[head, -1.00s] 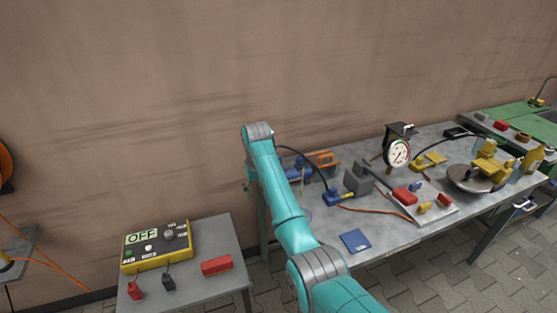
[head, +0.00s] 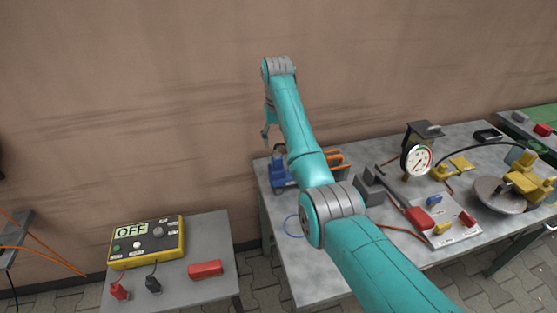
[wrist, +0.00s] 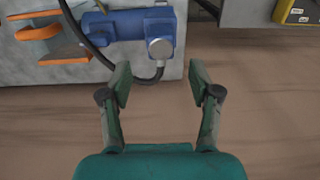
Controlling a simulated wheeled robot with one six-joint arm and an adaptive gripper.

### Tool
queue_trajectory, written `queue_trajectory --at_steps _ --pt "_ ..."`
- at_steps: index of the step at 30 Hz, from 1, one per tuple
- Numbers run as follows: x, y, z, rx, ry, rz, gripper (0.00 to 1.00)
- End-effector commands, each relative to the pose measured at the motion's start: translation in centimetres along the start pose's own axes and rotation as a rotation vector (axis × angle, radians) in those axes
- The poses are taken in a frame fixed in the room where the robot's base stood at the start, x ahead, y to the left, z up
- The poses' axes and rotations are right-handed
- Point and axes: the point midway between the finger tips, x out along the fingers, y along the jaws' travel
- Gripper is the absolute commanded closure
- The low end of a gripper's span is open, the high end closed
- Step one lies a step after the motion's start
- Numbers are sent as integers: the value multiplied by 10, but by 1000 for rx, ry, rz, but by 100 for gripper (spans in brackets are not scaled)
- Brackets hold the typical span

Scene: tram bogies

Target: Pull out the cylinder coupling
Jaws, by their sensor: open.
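A blue cylinder unit (wrist: 130,32) lies at the table's edge in the wrist view, with a black hose (wrist: 95,55) curving along it. In the head view the blue unit (head: 279,168) is at the table's back left corner, partly behind my arm. My gripper (wrist: 160,84) is open and empty. Its fingers are apart, below the fitting in the picture, and do not visibly touch it. In the head view my gripper (head: 267,134) hangs above the blue unit.
Orange clamps (wrist: 45,35) lie left of the blue unit. The workbench (head: 305,275) also carries a dial gauge (head: 416,160), a plate with coloured blocks (head: 445,222) and a round disc (head: 498,195). A side table (head: 215,280) holds a yellow box reading OFF (head: 147,242).

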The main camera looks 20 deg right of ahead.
Motion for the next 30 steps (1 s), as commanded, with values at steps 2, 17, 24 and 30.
queue_trajectory --at_steps 2,17,24,30 --pt "1 0 0 0 0 0 38" --pt "53 0 1 0 -3 0 38" --pt "78 0 0 0 -1 0 38" --pt "89 0 0 0 0 0 38"
